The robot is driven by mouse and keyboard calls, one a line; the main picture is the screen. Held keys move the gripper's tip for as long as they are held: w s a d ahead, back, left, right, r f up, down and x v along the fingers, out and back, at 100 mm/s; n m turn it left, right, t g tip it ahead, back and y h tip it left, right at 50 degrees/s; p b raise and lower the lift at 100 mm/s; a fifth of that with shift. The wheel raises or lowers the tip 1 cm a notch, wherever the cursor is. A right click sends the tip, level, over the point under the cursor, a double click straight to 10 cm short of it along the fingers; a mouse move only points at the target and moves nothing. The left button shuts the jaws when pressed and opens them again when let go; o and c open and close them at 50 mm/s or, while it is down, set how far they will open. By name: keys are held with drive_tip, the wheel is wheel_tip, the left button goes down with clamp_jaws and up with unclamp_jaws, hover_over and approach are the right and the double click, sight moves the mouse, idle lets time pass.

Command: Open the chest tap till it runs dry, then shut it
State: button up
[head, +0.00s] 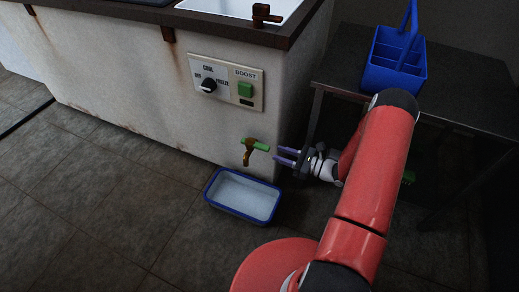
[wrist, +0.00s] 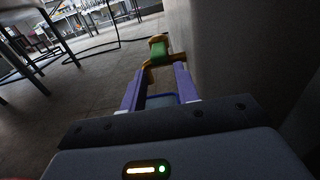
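The chest tap (head: 247,156) is brass with a green handle (head: 257,145), low on the white chest's front near its right corner. The handle points sideways to the right. I see no stream below the spout. A blue-rimmed tray (head: 243,215) with a pale inside stands on the floor under it; I cannot tell how much water it holds. My gripper (head: 277,154) is just right of the tap, its purple fingers apart and empty. In the wrist view the tap's green handle (wrist: 158,49) is just beyond the fingertips (wrist: 161,67).
A control panel (head: 225,80) with a black dial and a green BOOST switch is on the chest above the tap. A dark table (head: 345,75) with a blue caddy (head: 398,55) stands at the right. The floor at left is clear.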

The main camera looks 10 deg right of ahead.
sight(263, 148)
drive_tip(key=x, duration=0.7)
drive_tip(key=shift+w+a, duration=0.2)
drive_tip(key=shift+a, duration=0.05)
clamp_jaws()
